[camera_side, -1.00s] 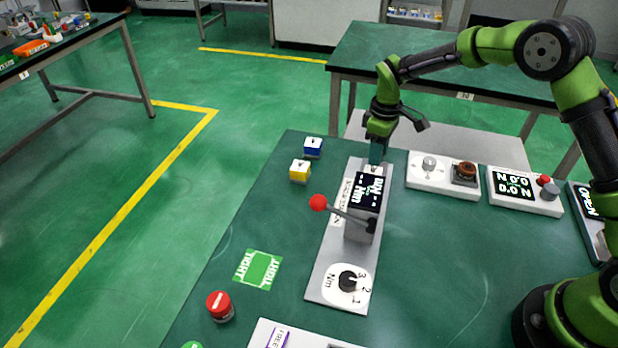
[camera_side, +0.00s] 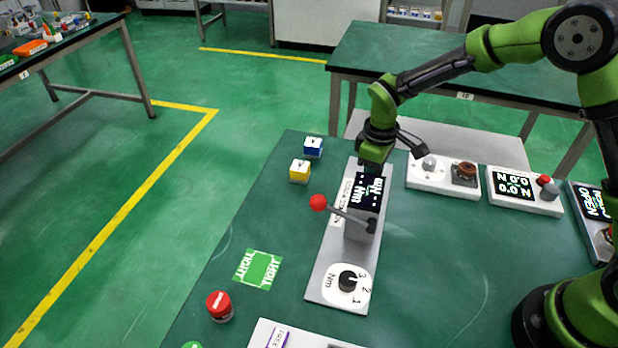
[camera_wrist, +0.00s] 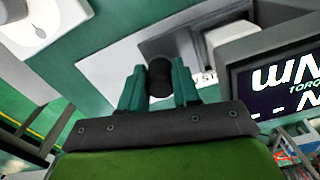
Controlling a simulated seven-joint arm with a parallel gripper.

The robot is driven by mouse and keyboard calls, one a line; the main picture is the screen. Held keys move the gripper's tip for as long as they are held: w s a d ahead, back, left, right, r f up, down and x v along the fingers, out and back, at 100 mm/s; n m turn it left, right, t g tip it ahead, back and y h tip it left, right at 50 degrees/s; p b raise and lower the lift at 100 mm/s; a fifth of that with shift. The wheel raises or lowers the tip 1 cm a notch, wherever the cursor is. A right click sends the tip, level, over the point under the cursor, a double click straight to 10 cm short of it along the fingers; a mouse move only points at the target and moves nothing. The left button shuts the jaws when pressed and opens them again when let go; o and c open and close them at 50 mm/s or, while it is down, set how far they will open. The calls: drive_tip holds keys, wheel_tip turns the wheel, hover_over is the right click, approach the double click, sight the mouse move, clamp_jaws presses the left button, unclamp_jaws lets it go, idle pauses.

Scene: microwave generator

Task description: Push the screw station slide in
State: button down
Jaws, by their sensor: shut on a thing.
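The screw station is a light grey plate (camera_side: 330,278) with an upright block bearing a black screen (camera_side: 367,190), a red-ball lever (camera_side: 318,203) and a black Nm dial (camera_side: 348,281). My gripper (camera_wrist: 159,78) is at the station's far end, just behind the screen block in the side view, where the block hides its fingertips. In the wrist view its two green fingers are shut on a black round knob (camera_wrist: 159,84), one finger on each side. The knob sits by the grey station body, with the screen at right. How far the slide is in cannot be told.
A red button (camera_side: 220,306) and a green mat (camera_side: 258,269) lie front left.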

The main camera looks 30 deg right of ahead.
drive_tip(key=shift+s+a, duration=0.2)
drive_tip(key=shift+s, duration=0.15)
drive_tip(key=c, duration=0.8)
unclamp_jaws()
drive_tip(key=shift+w, duration=0.1)
drive_tip(key=shift+r, duration=0.15)
drive_tip(key=shift+r, duration=0.3)
wheel_tip(320, 180, up, 16)
